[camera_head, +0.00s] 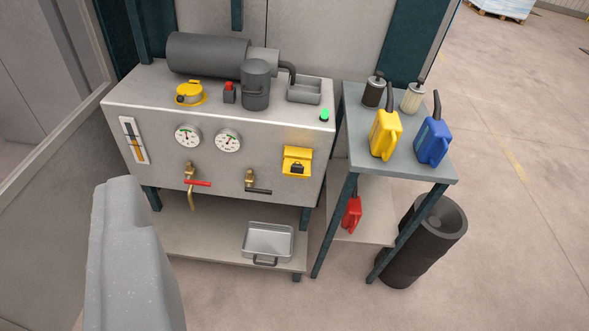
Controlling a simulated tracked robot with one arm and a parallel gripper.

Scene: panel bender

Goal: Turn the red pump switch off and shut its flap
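A yellow switch box (297,161) is on the right of the front face of the grey tank unit. A yellow part projects at its top and a dark shape shows below it. It is too small to tell whether this is a raised flap, and no red switch can be made out there. A small dark block with a red top (229,92) stands on the tank's top, beside a dark cylinder. A large grey part of my own body rises at the lower left, well apart from the box. No gripper fingertips show.
The grey tank unit (240,168) carries two dials, a red-handled valve (197,182) and a black-handled valve (256,189). A metal tray (268,240) lies on the shelf below. A side table (400,168) with yellow and blue cans stands at right. Floor in front is clear.

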